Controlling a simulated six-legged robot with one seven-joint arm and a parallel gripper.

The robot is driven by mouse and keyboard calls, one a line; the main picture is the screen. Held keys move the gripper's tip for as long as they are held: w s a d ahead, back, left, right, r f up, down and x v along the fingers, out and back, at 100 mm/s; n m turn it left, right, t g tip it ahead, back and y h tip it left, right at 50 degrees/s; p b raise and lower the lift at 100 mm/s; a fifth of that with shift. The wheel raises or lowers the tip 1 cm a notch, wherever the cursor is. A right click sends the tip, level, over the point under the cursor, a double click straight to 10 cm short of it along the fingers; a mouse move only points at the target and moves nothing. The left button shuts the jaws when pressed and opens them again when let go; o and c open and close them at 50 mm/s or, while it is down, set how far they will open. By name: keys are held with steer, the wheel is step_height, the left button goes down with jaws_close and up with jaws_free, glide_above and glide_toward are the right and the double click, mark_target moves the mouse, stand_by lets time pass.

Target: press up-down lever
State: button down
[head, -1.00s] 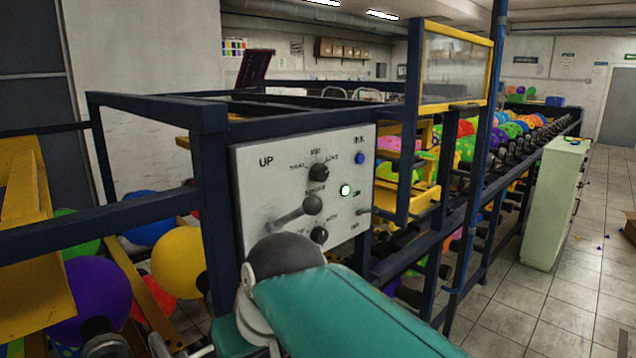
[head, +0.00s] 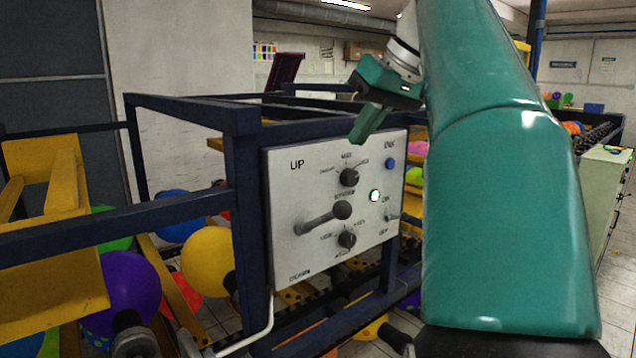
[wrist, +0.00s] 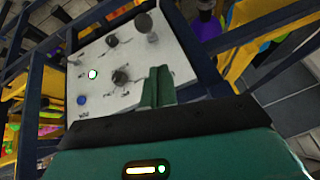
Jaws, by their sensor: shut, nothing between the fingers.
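In the wrist view the lever's knob (wrist: 143,23) shows near the panel's top edge. My gripper (head: 360,138) is shut and empty, in front of the panel's upper edge, above the lever and apart from it. In the wrist view its shut fingers (wrist: 158,88) overlap the panel's edge.
The panel also carries an upper black knob (head: 348,177), a lower black knob (head: 347,239), a lit green button (head: 375,195) and a blue button (head: 390,164). Dark blue frame bars (head: 190,115) stand left of it.

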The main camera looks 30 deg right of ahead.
steer(key=shift+s+d+r+n, duration=0.25)
steer(key=shift+d+r, duration=0.3)
steer(key=shift+r, duration=0.15)
steer(key=shift+s+d+r+n, duration=0.15)
steer(key=shift+s+d+r, duration=0.1)
steer(key=shift+d+r, duration=0.35)
steer(key=x, duration=0.9)
steer(key=f, duration=0.3)
steer(key=shift+s+a+f, duration=0.1)
steer(key=shift+s+a, duration=0.05)
steer(key=shift+a, duration=0.15)
steer(key=shift+f, duration=0.65)
steer(key=shift+s, duration=0.15)
steer(key=shift+f, duration=0.2)
